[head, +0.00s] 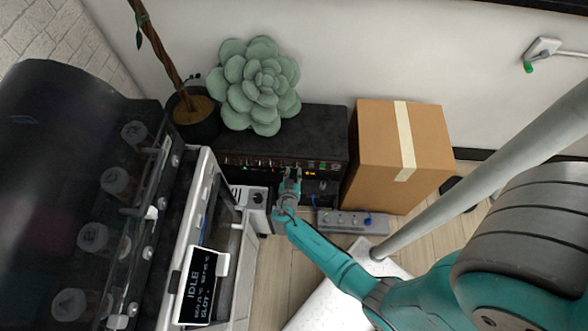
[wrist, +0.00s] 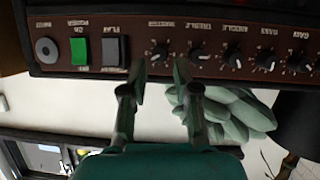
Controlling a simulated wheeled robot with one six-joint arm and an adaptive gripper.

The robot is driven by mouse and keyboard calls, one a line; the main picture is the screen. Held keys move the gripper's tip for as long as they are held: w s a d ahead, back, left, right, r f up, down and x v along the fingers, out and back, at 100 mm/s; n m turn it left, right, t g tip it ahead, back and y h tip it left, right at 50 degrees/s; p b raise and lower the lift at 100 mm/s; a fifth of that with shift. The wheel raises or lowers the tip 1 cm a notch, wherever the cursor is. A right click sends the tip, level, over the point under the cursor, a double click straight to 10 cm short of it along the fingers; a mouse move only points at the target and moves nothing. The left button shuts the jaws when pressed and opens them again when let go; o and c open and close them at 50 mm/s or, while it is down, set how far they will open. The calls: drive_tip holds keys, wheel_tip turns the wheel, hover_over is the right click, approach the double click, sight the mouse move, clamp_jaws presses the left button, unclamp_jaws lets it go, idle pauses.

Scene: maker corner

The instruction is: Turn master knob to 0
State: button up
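The amplifier (head: 330,132) is a black box with a brown front panel, against the wall in the head view. In the wrist view its panel (wrist: 215,70) shows upside down, with a row of small black knobs. The master knob (wrist: 160,52) is the one nearest the switches, with the treble knob (wrist: 197,52) beside it. My gripper (wrist: 159,72) is open, its two fingers on either side of the master knob in the picture. I cannot tell whether they touch it. The knob's exact pointer reading is too small to tell. In the head view my gripper (head: 291,174) is at the amplifier's front.
A green switch (wrist: 80,50) and a grey switch (wrist: 114,51) sit near the knob. A cardboard box (head: 385,150) stands right of the amplifier, a succulent (head: 258,85) on its top. A power strip (head: 345,221) lies below; a white machine (head: 190,215) stands left.

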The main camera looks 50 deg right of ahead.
drive_tip(key=shift+x, duration=1.3)
drive_tip(key=shift+c, duration=0.2)
clamp_jaws()
drive_tip(key=shift+n, duration=0.3)
drive_tip(key=shift+w+a+f+n+g+h, duration=0.15)
drive_tip(key=shift+n+g+h, duration=0.35)
drive_tip(key=shift+n+h, duration=0.85)
drive_tip(key=shift+w+a+f+n+g+h, duration=0.15)
drive_tip(key=shift+n+g+h, duration=0.35)
drive_tip(key=shift+n, duration=1.7)
drive_tip(key=shift+w+a+f+n+g+h, duration=0.15)
drive_tip(key=shift+n+g+h, duration=0.35)
drive_tip(key=shift+n+h, duration=0.85)
drive_tip(key=shift+d+n, duration=0.1)
drive_tip(key=shift+n, duration=0.6)
